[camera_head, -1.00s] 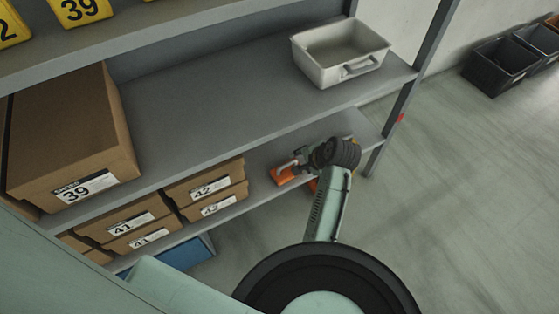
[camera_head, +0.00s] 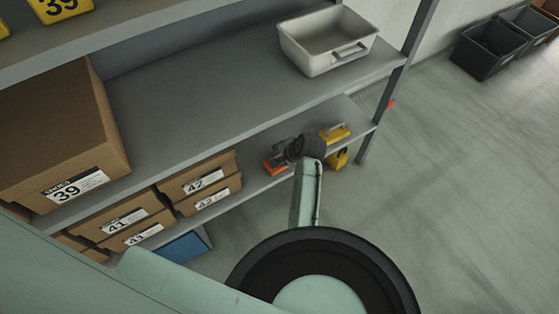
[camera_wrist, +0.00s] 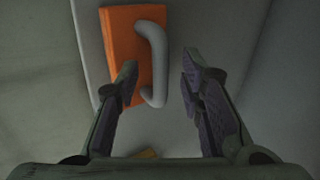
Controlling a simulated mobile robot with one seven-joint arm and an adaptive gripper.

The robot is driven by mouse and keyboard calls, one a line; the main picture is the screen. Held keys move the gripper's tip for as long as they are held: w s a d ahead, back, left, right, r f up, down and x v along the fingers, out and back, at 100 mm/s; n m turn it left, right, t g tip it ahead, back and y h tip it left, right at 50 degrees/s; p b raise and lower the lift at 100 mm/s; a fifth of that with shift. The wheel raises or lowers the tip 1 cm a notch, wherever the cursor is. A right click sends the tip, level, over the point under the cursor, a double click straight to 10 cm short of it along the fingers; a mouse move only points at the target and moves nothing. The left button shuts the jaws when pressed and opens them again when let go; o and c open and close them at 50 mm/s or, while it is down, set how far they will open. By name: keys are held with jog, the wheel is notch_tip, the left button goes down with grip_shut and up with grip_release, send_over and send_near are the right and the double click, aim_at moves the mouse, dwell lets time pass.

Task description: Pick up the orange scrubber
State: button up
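The orange scrubber (camera_head: 272,166) is on the lower shelf, partly hidden by my gripper and wrist in the head view. In the wrist view the scrubber (camera_wrist: 122,28) is an orange block with a grey curved handle, left of centre. My gripper (camera_wrist: 158,80) is open, with its two fingers well apart. The left fingertip overlaps the lower part of the orange block in the picture, and the lower end of the handle shows between the fingers. I cannot tell whether either finger touches it.
Yellow objects (camera_head: 334,132) are to the right of my wrist, one on the lower shelf and another lower down. Shoe boxes (camera_head: 205,184) fill the lower shelf's left. A pale grey bin (camera_head: 318,62) stands on the shelf above, over my arm.

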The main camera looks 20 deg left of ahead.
jog(key=shift+c, duration=0.6)
grip_shut()
